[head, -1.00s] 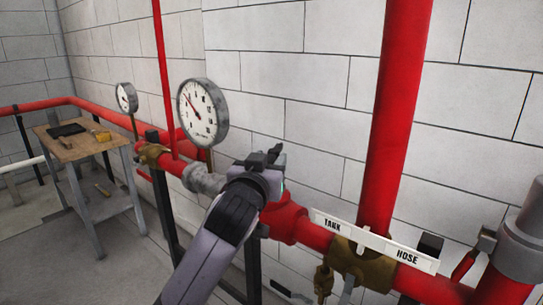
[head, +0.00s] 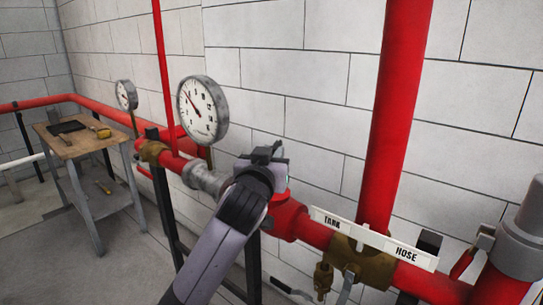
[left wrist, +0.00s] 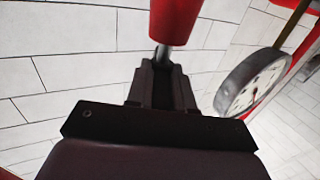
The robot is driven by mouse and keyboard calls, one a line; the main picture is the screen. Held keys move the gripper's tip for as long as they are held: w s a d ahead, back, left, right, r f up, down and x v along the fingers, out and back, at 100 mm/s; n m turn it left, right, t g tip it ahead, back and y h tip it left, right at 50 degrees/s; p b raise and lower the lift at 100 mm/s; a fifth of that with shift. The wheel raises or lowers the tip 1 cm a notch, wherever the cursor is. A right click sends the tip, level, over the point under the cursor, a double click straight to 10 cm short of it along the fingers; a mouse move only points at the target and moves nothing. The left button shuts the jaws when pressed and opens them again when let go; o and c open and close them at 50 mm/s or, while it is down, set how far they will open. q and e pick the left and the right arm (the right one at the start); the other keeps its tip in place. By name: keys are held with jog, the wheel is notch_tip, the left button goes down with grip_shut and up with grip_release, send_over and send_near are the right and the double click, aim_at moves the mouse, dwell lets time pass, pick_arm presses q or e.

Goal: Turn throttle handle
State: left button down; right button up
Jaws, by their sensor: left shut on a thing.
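My left gripper (head: 262,153) is in front of the red pipe, just right of the large gauge. In the left wrist view its fingers (left wrist: 162,85) are shut on a grey metal rod (left wrist: 163,54) with a red cylindrical end (left wrist: 176,20), which looks like the throttle handle. The red end sticks out beyond the fingertips. In the head view the handle is hidden behind my gripper and wrist. My right gripper is not in view.
A large round gauge (head: 203,109) stands close to the left of my gripper, with a smaller gauge (head: 126,95) beyond it. A TANK/HOSE plate (head: 372,237) and a vertical red pipe (head: 397,110) are to the right. A wooden-topped table (head: 78,144) holds tools at far left.

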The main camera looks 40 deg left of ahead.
pick_arm(q)
jog(key=shift+n+y, duration=0.3)
jog(key=shift+y, duration=0.2)
jog(key=c, duration=1.1)
grip_release()
jog(key=shift+s+d, duration=0.1)
jog(key=b+v, duration=0.1)
jog(key=v, duration=0.6)
jog(key=shift+r, duration=0.1)
